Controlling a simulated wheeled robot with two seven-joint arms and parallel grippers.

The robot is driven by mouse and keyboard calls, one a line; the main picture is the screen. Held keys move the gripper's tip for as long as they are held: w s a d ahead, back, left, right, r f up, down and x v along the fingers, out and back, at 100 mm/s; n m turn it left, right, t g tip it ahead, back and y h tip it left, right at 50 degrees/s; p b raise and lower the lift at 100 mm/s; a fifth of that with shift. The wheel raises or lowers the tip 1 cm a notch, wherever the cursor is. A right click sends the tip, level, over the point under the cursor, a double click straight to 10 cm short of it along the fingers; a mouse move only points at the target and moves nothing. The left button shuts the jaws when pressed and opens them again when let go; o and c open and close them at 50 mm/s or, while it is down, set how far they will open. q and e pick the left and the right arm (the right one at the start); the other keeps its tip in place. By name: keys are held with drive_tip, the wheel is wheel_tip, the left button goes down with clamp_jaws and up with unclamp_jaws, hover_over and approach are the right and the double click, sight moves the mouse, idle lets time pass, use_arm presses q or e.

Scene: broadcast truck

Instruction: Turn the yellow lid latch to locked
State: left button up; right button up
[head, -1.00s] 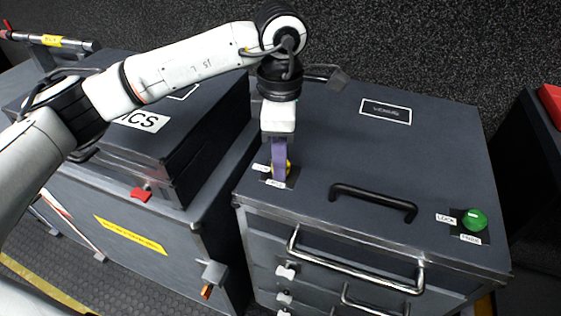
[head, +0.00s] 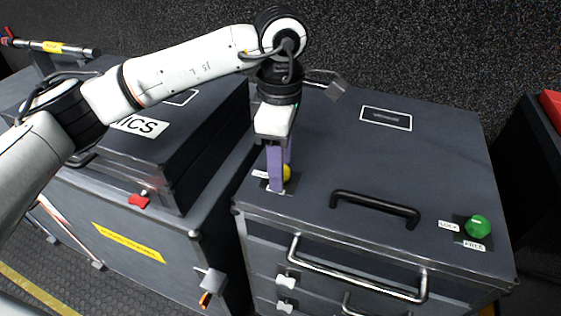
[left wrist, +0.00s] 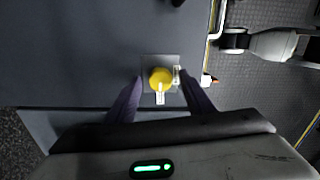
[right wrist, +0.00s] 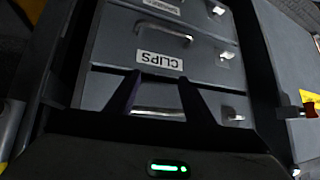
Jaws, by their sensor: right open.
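The yellow lid latch (head: 287,172) is on the front left corner of the dark case lid (head: 330,150), partly hidden by my left gripper (head: 279,188). In the left wrist view the yellow latch (left wrist: 161,78) shows as a round knob on a grey plate with two small white labels. The purple fingers of my left gripper (left wrist: 160,76) stand on either side of it, with a small gap to each side, so the gripper is open. I cannot tell which way the latch points. My right gripper (right wrist: 160,84) is open and empty in front of drawers.
A green knob (head: 478,227) with LOCK and FREE labels is at the lid's right. A black handle (head: 375,209) lies between. Another case with a red latch (head: 139,201) stands at the left.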

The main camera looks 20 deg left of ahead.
use_arm(q)
wheel_tip(320, 180, up, 10)
drive_tip(key=shift+r, duration=0.15)
idle(0.6)
idle(0.3)
